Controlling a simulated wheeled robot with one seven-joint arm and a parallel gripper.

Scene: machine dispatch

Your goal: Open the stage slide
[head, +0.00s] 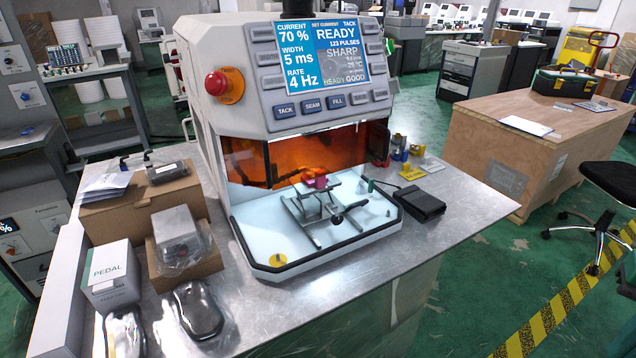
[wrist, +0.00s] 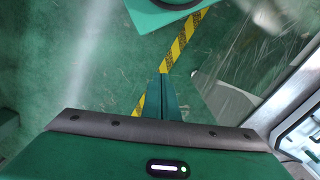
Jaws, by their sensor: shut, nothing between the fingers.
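The welding machine (head: 262,185) stands on the metal bench in the head view, with its front chamber open to view. A small raised metal stage (head: 318,194) stands on the white chamber floor (head: 280,235), with a dark knob beside it and a small pink block on top. I cannot tell from this view how far its slide is drawn out. My gripper (wrist: 165,85) shows only in the wrist view. Its green fingers are together and empty over the green floor, apart from the stage. My gripper is not seen in the head view.
Cardboard boxes (head: 142,215), a white pedal box (head: 113,278) and dark glossy items crowd the bench's left. A black pedal (head: 418,203) lies right of the machine. The bench front (head: 330,305) is bare. A metal edge (wrist: 288,95) shows at the wrist view's right.

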